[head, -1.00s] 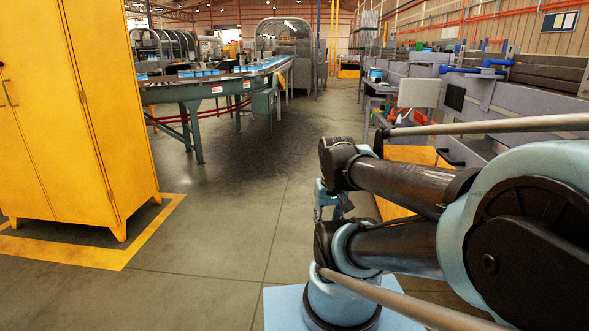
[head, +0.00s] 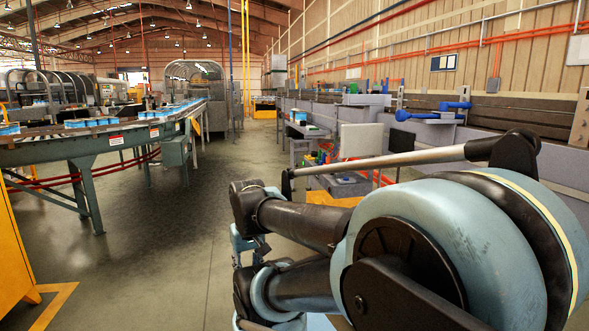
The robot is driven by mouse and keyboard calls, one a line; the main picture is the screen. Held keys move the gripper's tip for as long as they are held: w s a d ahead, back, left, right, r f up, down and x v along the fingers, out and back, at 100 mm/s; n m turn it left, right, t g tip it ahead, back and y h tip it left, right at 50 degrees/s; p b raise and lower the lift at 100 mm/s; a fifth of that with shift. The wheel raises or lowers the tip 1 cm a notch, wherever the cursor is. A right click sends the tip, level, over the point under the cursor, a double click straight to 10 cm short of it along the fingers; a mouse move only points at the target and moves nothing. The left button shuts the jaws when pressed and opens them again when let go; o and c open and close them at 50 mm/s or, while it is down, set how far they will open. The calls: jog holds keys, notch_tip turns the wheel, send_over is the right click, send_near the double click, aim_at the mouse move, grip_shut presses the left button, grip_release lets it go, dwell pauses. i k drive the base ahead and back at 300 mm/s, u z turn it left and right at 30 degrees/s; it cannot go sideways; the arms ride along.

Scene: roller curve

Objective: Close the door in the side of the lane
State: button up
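The conveyor lane (head: 60,150) runs from the left edge toward the back, carrying blue-and-white packs (head: 85,122) on its top. I cannot pick out a door in its side. A pale upright panel (head: 362,140) stands among the grey benches right of centre; I cannot tell whether it is a door. My arm fills the lower right, with a blue joint and dark links reaching toward the centre. My gripper cannot be made out; the far end of the arm is hidden behind its own links.
A yellow cabinet (head: 12,260) is cut off at the left edge, with a yellow floor line beside it. An aisle of bare floor (head: 170,225) runs between the lane and the benches. A metal arch (head: 190,75) stands at the far end. Blue tools (head: 425,115) sit on the right bench.

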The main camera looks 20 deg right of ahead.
aim_at(356, 140)
jog(key=i, duration=2.95)
jog(key=z, duration=3.4)
